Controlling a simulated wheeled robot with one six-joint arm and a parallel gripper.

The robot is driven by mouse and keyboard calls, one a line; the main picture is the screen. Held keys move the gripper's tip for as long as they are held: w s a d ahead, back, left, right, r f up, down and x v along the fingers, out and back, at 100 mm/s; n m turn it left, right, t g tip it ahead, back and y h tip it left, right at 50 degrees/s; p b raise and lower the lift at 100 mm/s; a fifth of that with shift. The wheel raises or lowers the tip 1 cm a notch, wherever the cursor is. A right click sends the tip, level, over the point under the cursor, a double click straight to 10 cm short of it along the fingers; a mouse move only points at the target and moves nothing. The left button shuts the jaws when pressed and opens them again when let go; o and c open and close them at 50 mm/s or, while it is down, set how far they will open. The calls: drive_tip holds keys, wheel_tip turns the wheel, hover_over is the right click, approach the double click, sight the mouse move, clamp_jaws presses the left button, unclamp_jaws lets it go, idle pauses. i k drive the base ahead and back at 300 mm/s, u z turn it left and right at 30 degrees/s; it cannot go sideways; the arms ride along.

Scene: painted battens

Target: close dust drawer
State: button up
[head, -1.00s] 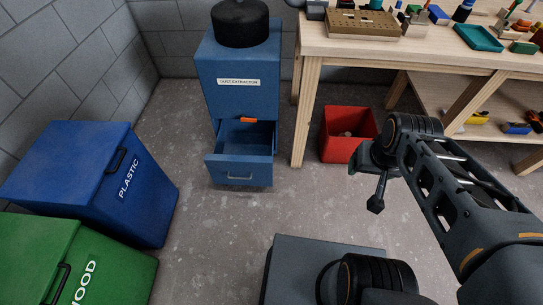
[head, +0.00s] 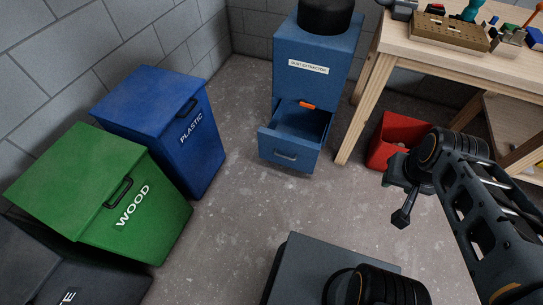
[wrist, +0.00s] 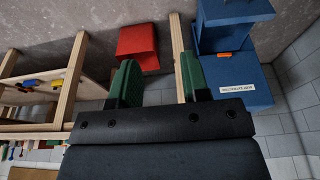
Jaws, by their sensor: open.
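The blue dust extractor (head: 316,65) stands against the back wall in the head view, with a white label on its front. An orange piece (head: 307,105) sits at the top edge of the drawer opening. The extractor also shows upside down at the right of the wrist view (wrist: 240,75). My gripper (wrist: 155,80) is open and empty, its two green fingers apart. It is away from the drawer, to its right in the head view.
A red bin (head: 385,150) stands under the wooden workbench (head: 380,75), right of the extractor. A blue plastic bin (head: 145,105) and a green wood bin (head: 85,185) stand at left. Bare floor (head: 240,215) lies in front of the drawer.

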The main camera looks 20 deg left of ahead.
sight(293, 137)
drive_tip(key=z, duration=0.4)
drive_tip(key=i, duration=0.5)
drive_tip(key=u, duration=2.4)
